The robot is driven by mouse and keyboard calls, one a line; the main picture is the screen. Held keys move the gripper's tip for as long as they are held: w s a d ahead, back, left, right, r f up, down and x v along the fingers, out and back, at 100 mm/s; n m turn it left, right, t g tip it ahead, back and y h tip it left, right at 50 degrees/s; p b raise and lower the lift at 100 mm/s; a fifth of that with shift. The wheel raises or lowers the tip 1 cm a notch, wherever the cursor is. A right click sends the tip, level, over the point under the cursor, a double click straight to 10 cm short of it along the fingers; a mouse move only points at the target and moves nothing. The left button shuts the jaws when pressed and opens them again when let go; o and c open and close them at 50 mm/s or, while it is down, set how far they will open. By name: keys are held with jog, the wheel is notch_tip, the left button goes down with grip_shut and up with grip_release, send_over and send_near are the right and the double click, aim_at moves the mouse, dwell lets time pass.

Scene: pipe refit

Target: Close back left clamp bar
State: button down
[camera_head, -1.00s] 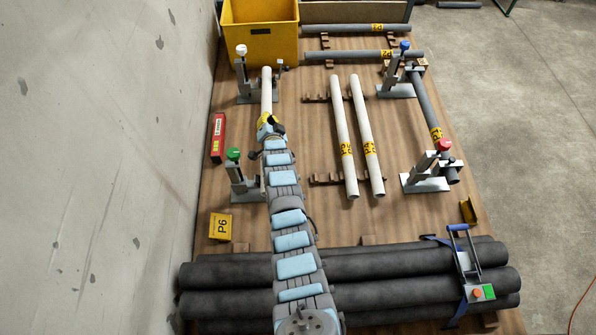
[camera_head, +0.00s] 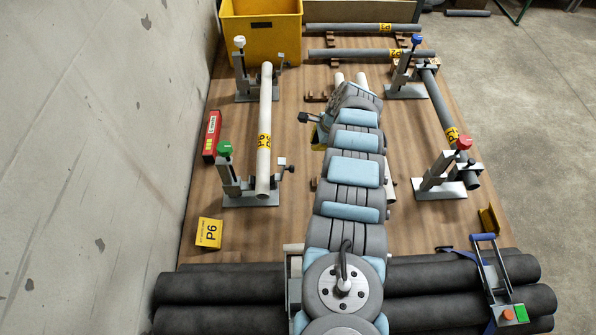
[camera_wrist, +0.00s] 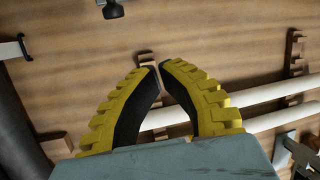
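The back left clamp (camera_head: 243,80) has a white knob (camera_head: 239,42). Its bar stands up at the left of the pipe, not lying across it. The white pipe P6 (camera_head: 264,110) lies along the two left clamps. The front left clamp (camera_head: 232,180), with a green knob (camera_head: 224,148), also has its bar up. My gripper (camera_head: 318,132) is right of the pipe, apart from it, mostly hidden by my arm. In the wrist view, the yellow fingers (camera_wrist: 159,66) meet nearly at the tips, with nothing held.
White pipes (camera_head: 339,80) lie beneath my arm, mostly hidden. A back right clamp (camera_head: 403,80) and front right clamp (camera_head: 443,180) stand by a grey pipe (camera_head: 438,105). A yellow bin (camera_head: 262,35) is behind the back left clamp. A red box (camera_head: 211,135) lies near the wall.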

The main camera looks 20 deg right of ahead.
aim_at(292, 170)
jog(key=s+a+r+m+g+y+b, duration=0.1)
jog(key=s+r+m+g+y+b, duration=0.1)
jog(key=s, duration=0.3)
jog(key=w+a+f, duration=0.1)
jog(key=a+f, duration=0.1)
jog(key=w+a+f+b, duration=0.1)
jog(key=a+f, duration=0.1)
jog(key=f, duration=0.1)
jog(key=w+a+f+b, duration=0.1)
jog(key=a+f, duration=0.1)
jog(key=f, duration=0.1)
jog(key=shift+w+a, duration=0.3)
jog(key=shift+a, duration=0.55)
jog(key=shift+w+r+p, duration=0.1)
jog(key=shift+r+p, duration=0.05)
jog(key=shift+p, duration=0.25)
jog(key=shift+a, duration=0.15)
